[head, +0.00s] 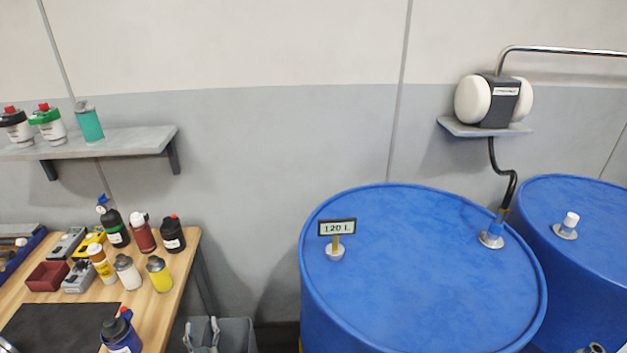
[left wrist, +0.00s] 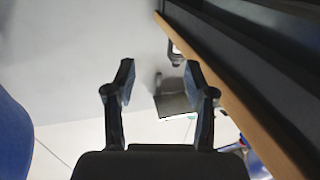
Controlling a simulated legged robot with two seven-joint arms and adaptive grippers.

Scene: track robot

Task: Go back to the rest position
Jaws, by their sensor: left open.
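My left gripper (head: 203,326) shows at the bottom edge of the head view, in front of the grey bin beside the workbench. Its two fingers are apart with nothing between them. In the left wrist view the same gripper (left wrist: 161,82) is open and empty, with a bench edge close on the right and a blue drum side at the left. A small dark part at the bottom right of the head view, in front of the right drum, may be my right gripper; its jaws cannot be made out.
The wooden workbench (head: 166,301) at left carries several bottles and a dark mat (head: 55,328). A grey bin (head: 238,334) stands between it and the large blue drum (head: 420,275). A second blue drum (head: 585,220) stands at right. A shelf (head: 130,143) hangs above the bench.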

